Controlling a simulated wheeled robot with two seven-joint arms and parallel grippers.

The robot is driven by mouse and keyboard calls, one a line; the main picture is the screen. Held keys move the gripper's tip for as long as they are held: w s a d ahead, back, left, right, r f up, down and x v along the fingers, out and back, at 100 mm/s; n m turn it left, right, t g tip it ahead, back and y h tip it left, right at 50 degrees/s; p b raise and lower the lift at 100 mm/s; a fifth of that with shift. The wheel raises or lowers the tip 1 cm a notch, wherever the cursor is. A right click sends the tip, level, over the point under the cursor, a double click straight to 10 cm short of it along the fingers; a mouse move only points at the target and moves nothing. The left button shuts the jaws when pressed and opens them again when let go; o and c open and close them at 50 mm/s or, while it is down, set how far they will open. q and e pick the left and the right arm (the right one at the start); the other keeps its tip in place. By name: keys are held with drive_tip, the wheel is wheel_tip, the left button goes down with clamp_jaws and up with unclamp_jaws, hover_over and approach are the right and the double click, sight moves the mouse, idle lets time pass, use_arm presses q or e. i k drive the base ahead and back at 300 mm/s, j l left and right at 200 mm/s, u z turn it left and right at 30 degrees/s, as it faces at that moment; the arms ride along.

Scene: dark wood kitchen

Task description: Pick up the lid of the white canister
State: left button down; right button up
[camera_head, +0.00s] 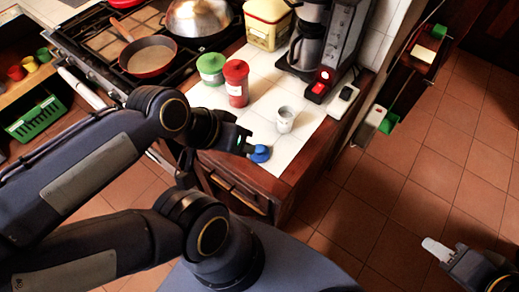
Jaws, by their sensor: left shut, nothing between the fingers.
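A small white canister (285,119) stands upright on the white tiled counter, with no lid on it. A blue round lid (260,154) lies near the counter's front edge, to the lower left of the canister. My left gripper (249,149) is shut and empty, with its tips right at the lid's left side. I cannot tell whether they touch it. My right gripper (437,249) is low at the right, over the floor and far from the counter. Its fingers look like one pale shape, so its opening is unclear.
A red canister (236,84) and a green-lidded canister (210,69) stand behind on the counter (262,107). A coffee machine (331,55) stands at the back right and a yellow container (268,22) at the back. A stove with a pan (148,56) is at the left.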

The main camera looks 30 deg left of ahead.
sight(262, 154)
drive_tip(key=l+u, duration=0.2)
drive_tip(key=u, duration=0.15)
drive_tip(key=l+u, duration=0.2)
drive_tip(key=u, duration=0.2)
drive_tip(key=l+u, duration=0.35)
drive_tip(key=j, duration=0.1)
